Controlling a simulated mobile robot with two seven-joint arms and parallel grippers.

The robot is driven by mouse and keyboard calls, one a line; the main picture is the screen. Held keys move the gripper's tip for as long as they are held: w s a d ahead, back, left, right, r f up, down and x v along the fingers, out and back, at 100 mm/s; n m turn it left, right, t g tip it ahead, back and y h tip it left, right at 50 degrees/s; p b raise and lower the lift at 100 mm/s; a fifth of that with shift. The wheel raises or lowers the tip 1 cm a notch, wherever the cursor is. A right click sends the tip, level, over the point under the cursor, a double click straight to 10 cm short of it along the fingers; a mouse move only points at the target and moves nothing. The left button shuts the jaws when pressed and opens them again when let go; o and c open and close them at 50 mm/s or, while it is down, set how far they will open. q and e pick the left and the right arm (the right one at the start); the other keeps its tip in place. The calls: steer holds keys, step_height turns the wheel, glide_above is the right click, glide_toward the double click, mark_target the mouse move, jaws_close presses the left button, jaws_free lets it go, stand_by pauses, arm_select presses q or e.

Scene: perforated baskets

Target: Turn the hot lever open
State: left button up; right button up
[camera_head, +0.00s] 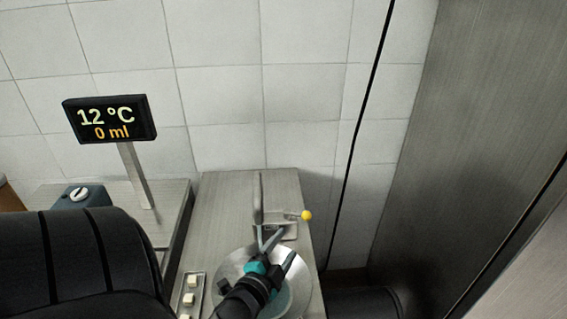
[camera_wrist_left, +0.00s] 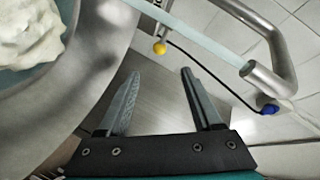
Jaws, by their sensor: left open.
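The faucet (camera_head: 257,200) stands at the back of the counter, and its curved metal spout also shows in the left wrist view (camera_wrist_left: 281,50). A lever with a yellow ball tip (camera_head: 306,215) sticks out to its right. The yellow ball (camera_wrist_left: 160,47) lies just beyond my fingertips, roughly between them and apart from both. A blue ball tip (camera_wrist_left: 270,109) sits near the spout, right of my fingers. No label shows which is hot. A pale, water-like strip (camera_wrist_left: 215,38) extends from the spout mouth. My left gripper (camera_head: 268,240) is open and empty (camera_wrist_left: 158,73). My right gripper is out of view.
A round metal basin (camera_head: 231,268) lies under my left gripper; a white lump (camera_wrist_left: 28,32) shows inside. A display (camera_head: 110,118) reads 12 °C and 0 ml. Small pale blocks (camera_head: 190,299) sit left of the basin. A tall metal panel (camera_head: 470,120) stands at right.

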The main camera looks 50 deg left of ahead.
arm_select(q)
steer(key=w+d+r+m+g+h, duration=0.1)
steer(key=w+d+r+g+h, duration=0.15)
steer(key=w, duration=0.75)
steer(key=w+d+r+m+g+h, duration=0.1)
steer(key=w+d+r+h, duration=0.15)
steer(key=w, duration=0.65)
steer(key=m+g+b, duration=0.2)
steer(key=m+g, duration=0.2)
steer(key=g, duration=0.5)
glide_toward(306, 213)
steer(key=f, duration=0.3)
steer(key=w+f+b, duration=0.1)
steer(key=f, duration=0.5)
steer(key=shift+w+a+f, duration=0.15)
steer(key=shift+w+a, duration=0.1)
steer(key=shift+w, duration=0.15)
steer(key=shift+c, duration=0.3)
jaws_close()
